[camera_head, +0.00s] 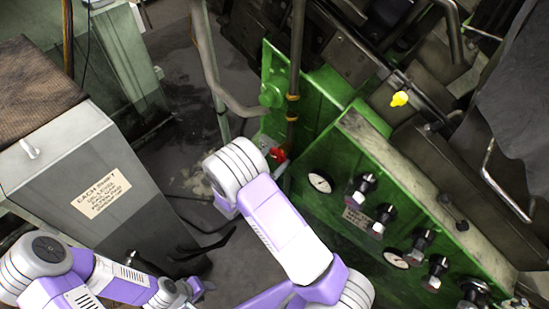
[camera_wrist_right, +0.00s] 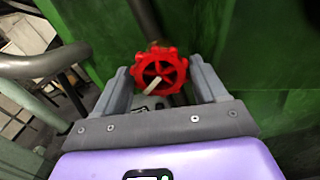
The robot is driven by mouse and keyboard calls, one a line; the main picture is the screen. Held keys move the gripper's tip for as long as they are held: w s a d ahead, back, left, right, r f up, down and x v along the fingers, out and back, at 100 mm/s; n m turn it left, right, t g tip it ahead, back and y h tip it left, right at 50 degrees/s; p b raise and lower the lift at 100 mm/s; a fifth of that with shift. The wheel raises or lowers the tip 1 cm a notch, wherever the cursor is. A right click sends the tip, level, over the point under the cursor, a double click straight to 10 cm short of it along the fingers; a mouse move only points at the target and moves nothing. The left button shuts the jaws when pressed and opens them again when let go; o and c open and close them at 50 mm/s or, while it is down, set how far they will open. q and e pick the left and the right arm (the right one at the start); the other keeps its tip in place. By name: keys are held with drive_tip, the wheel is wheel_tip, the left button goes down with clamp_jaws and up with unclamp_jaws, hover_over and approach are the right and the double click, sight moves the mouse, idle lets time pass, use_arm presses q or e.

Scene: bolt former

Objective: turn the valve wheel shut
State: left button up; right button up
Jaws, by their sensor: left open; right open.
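The red valve wheel (camera_wrist_right: 160,70) shows in the right wrist view, with a pale handle or marker across its lower part. It also shows in the head view (camera_head: 278,154) as a small red patch by the green machine, partly hidden by my right arm. My right gripper (camera_wrist_right: 161,78) is open, with one grey finger on each side of the wheel. I cannot tell whether the fingers touch it. In the head view my right wrist hides most of that gripper. My left gripper (camera_head: 208,244) is open and empty, low beside the grey cabinet.
The green machine panel (camera_head: 335,215) with gauges and black knobs stands to the right. A brown-and-grey pipe (camera_head: 293,85) rises beside the wheel. A grey cabinet (camera_head: 80,150) with a label stands at the left. Grey floor lies between them.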

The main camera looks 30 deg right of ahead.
drive_tip(key=c, duration=0.8)
